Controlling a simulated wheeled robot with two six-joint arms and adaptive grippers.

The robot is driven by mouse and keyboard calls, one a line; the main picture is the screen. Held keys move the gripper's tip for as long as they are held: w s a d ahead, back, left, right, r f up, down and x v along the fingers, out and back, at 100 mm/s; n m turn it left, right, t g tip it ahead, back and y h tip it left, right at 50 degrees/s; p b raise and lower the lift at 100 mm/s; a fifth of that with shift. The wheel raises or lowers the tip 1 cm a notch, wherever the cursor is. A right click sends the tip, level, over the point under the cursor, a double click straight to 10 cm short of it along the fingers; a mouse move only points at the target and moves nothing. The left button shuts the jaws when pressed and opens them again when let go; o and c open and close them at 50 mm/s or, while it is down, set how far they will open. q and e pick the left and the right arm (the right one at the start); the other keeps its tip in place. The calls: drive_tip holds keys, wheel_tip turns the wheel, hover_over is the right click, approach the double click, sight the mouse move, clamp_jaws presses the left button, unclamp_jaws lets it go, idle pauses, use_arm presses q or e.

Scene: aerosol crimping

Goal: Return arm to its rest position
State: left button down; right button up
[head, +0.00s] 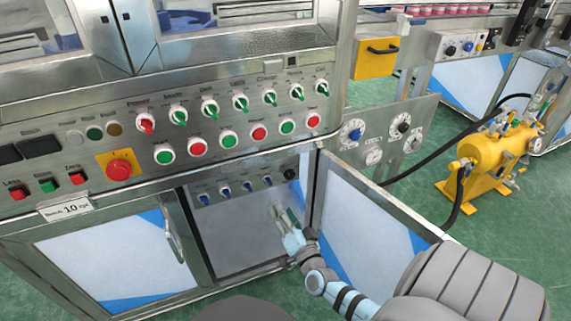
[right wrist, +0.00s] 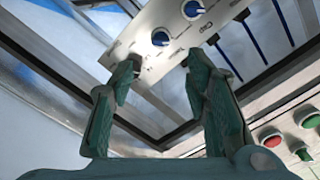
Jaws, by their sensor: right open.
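My right arm comes in from the lower right in the head view. My right gripper (head: 287,216) is in front of the open lower compartment of the machine, below its inner panel (head: 226,196) of small blue knobs. In the right wrist view the two green fingers of the right gripper (right wrist: 158,66) stand apart with nothing between them. A panel with blue knobs (right wrist: 160,38) shows beyond the fingertips; I cannot tell from this view how far off it is. My left gripper is in neither view.
The open cabinet door (head: 365,222) stands just right of my right gripper. A closed door (head: 110,258) is at the left. Above are the control panel's switches and a red emergency button (head: 119,170). A yellow tank (head: 484,163) with black hoses stands on the green floor at right.

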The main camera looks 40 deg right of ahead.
drive_tip(key=shift+s+a, duration=0.15)
drive_tip(key=shift+s, duration=0.3)
